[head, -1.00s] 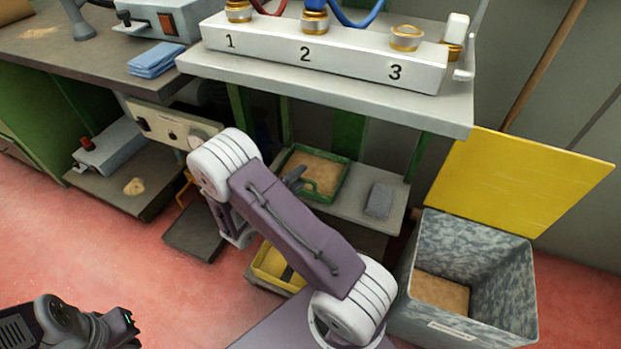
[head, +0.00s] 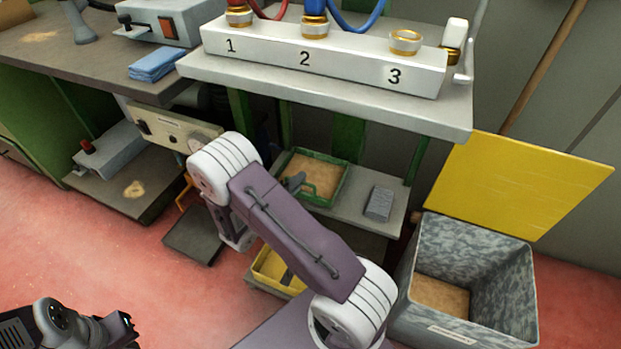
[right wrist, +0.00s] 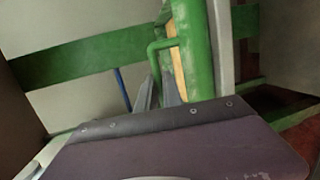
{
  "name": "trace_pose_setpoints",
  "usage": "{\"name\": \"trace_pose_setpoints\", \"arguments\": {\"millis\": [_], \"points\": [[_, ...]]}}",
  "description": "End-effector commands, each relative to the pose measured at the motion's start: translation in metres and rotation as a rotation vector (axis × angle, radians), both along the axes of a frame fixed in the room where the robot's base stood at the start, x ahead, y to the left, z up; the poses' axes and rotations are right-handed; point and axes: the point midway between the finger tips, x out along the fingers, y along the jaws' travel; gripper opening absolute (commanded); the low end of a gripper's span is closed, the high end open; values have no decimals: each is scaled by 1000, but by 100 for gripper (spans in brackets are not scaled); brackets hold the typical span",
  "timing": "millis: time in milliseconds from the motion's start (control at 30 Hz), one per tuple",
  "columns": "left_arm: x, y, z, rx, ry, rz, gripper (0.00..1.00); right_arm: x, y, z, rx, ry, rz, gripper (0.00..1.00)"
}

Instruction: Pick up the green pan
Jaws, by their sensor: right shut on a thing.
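The green pan (head: 342,186) is a shallow rectangular tray with a tan, cork-coloured content. It rests on the grey shelf under the white bench in the head view. My right gripper (head: 296,182) is at its near left side, shut on the pan's green handle; my own arm partly hides this. In the right wrist view, the gripper's fingers (right wrist: 159,92) meet the green handle (right wrist: 163,45), and the pan's green rim (right wrist: 196,50) fills the upper middle. My left arm's dark end shows at the lower left of the head view; its fingertips cannot be made out.
The white bench (head: 340,95) overhangs the shelf (head: 350,215). A grey block (head: 379,204) lies right of the pan. A yellow tray (head: 268,270) sits below. A speckled bin (head: 405,300) with a yellow lid (head: 520,185) stands at right. Red floor is clear at left.

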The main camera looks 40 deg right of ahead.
Motion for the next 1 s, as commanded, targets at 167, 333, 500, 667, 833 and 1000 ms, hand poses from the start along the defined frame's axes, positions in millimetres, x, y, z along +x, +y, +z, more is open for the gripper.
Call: {"name": "trace_pose_setpoints", "arguments": {"millis": [167,333,500,667,833,1000], "points": [[0,0,0,0,0,0,0,0,0,0,1,0,0,0],[0,0,0,0,0,0,0,0,0,0,1,0,0,0],[0,0,0,0,0,0,0,0,0,0,1,0,0,0],[0,0,0,0,0,0,0,0,0,0,1,0,0,0],[0,0,0,0,0,0,0,0,0,0,0,0,0,0],[0,0,7,0,0,0,0,0,0,10,0,-1,0,0]]}}
